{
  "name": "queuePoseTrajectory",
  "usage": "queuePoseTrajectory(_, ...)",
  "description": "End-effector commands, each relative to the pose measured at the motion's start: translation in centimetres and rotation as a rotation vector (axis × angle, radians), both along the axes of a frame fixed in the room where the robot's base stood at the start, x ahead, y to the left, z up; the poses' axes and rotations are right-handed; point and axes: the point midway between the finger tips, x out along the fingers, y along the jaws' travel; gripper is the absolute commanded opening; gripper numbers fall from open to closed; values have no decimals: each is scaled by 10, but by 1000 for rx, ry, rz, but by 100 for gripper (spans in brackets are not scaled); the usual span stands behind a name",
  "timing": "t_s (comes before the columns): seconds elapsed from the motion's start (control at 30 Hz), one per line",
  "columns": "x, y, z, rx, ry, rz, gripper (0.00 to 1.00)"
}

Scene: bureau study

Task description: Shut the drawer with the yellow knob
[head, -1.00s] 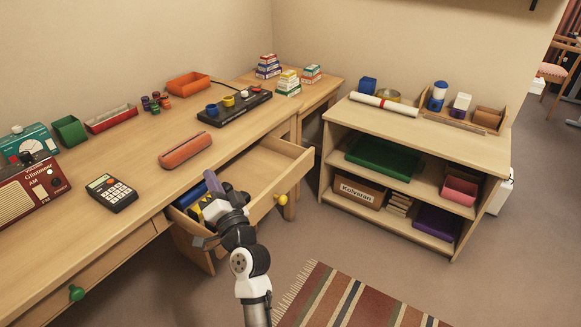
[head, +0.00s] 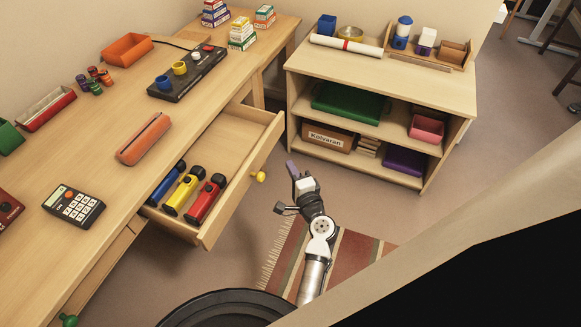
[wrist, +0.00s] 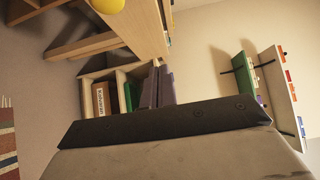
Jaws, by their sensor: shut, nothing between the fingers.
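The drawer (head: 233,140) with the yellow knob (head: 258,176) stands pulled out of the desk in the head view. Blue (head: 166,184), yellow (head: 184,190) and red (head: 205,198) torch-like items lie in its near end. My gripper (head: 292,169) is shut and empty, out in front of the drawer, to the right of the knob and apart from it. In the wrist view the yellow knob (wrist: 107,4) is cut off by the top edge.
The desk (head: 110,140) holds a calculator (head: 74,205) and an orange case (head: 143,139). A shelf unit (head: 380,85) stands behind my gripper. A striped rug (head: 345,265) lies on the floor below. A second drawer's green knob (head: 68,320) shows at lower left.

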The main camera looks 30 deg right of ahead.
Motion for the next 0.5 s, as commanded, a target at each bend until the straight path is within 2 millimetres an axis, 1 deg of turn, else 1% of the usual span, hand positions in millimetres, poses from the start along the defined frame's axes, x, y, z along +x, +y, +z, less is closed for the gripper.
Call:
queuePoseTrajectory(0.03,13,0,5,-1,-2,4,0)
queuePoseTrajectory(0.1,29,-3,5,0,-2,3,0)
queuePoseTrajectory(0.27,62,-7,4,0,-1,3,0)
queuePoseTrajectory(0.3,67,-3,4,0,0,4,0)
queuePoseTrajectory(0.4,78,8,3,0,1,5,0)
queuePoseTrajectory(0.5,86,13,2,-2,1,3,0)
